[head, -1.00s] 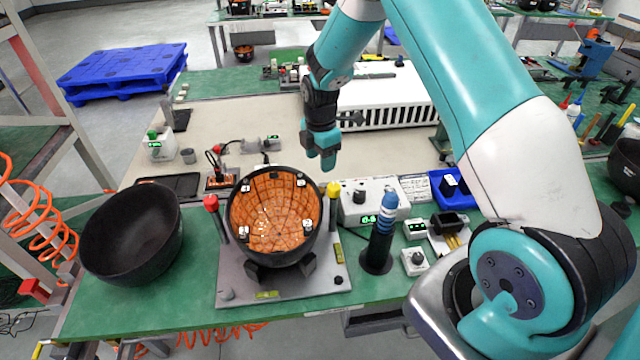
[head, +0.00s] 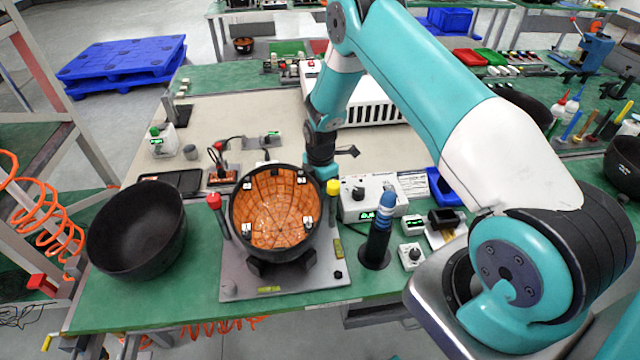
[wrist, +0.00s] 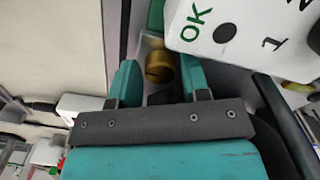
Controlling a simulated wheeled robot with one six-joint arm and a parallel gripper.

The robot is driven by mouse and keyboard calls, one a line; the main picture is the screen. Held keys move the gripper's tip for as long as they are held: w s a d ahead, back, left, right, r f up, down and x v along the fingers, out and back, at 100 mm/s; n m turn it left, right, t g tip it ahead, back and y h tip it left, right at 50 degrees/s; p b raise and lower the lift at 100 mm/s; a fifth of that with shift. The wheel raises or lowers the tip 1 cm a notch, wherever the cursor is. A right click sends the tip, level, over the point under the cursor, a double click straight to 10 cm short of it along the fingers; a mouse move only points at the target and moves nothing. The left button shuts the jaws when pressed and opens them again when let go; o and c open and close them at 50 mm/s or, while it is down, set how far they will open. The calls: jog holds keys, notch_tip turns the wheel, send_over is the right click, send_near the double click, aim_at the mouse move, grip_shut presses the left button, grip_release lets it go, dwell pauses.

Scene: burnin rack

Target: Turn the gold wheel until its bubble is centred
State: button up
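The gold wheel (wrist: 160,66) shows in the wrist view as a small brass-coloured round piece between my fingertips. My gripper (wrist: 161,78) is open, with one teal finger on each side of the wheel and a narrow gap at each side. In the head view my gripper (head: 322,172) points down behind the right rim of the orange-lined black bowl (head: 275,212); I cannot make out the wheel there. Two yellow-green vials, a front one (head: 269,290) and a right one (head: 338,248), lie on the grey plate (head: 320,280). Their bubbles are too small to read.
A red-topped post (head: 214,201) and a yellow-topped post (head: 333,187) flank the bowl. A white control box (head: 370,198) and a blue-handled tool (head: 380,235) stand right. An empty black bowl (head: 137,230) sits left. A white "OK" panel (wrist: 240,35) is close to my right finger.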

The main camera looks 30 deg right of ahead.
jog(key=c, duration=0.6)
jog(key=shift+m+b, duration=0.3)
jog(key=shift+f+m+b, duration=0.1)
jog(key=shift+m+b, duration=0.5)
jog(key=shift+m, duration=0.3)
jog(key=shift+m+b, duration=0.8)
jog(key=shift+m, duration=1)
jog(key=o, duration=1)
jog(key=shift+c, duration=0.2)
